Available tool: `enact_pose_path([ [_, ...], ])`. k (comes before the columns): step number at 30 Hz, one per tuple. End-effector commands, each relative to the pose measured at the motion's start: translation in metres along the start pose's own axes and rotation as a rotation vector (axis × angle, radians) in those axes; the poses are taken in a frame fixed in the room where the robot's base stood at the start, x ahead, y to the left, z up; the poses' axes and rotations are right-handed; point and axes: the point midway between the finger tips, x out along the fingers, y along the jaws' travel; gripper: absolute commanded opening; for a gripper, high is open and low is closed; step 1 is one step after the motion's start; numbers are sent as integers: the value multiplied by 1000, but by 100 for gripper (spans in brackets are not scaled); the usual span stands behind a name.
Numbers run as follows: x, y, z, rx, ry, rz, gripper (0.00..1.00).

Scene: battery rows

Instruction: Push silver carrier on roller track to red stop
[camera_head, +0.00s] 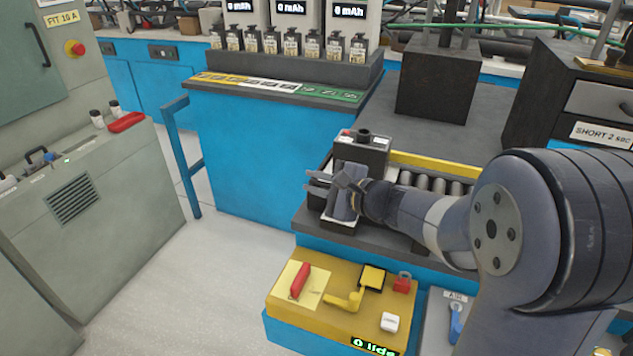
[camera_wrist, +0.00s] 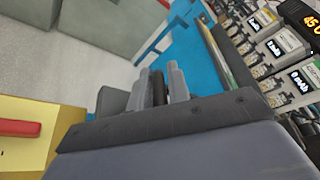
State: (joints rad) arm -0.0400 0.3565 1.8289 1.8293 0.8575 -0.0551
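My gripper (camera_head: 318,181) is over the left end of the roller track (camera_head: 437,184), its fingers pointing left. The two fingers look slightly apart in the head view; in the wrist view my gripper (camera_wrist: 160,80) shows a dark strip between them that I cannot identify. A dark block (camera_head: 362,152) with a black cap and pale labels stands just behind the gripper at the track's left end. I cannot make out a silver carrier for certain; my gripper and arm cover part of the track. A small red mark shows on the block's top left; I cannot tell whether it is the stop.
A yellow rail (camera_head: 446,168) runs behind the rollers. A yellow box (camera_head: 335,318) with a red handle stands in front, below the track. A large dark block (camera_head: 437,85) stands behind on the bench. Several small batteries line the shelf at the back. The floor at left is clear.

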Motion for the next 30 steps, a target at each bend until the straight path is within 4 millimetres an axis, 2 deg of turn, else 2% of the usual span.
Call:
enact_pose_path([
  [1,0,0,0,0,0,-1,12],
  [6,0,-1,0,-1,0,-2,0],
  [19,-4,-3,-2,-3,1,-7,0],
  [23,-20,-4,-10,-4,4,-12,0],
  [30,-67,-6,-30,-6,7,-15,0],
])
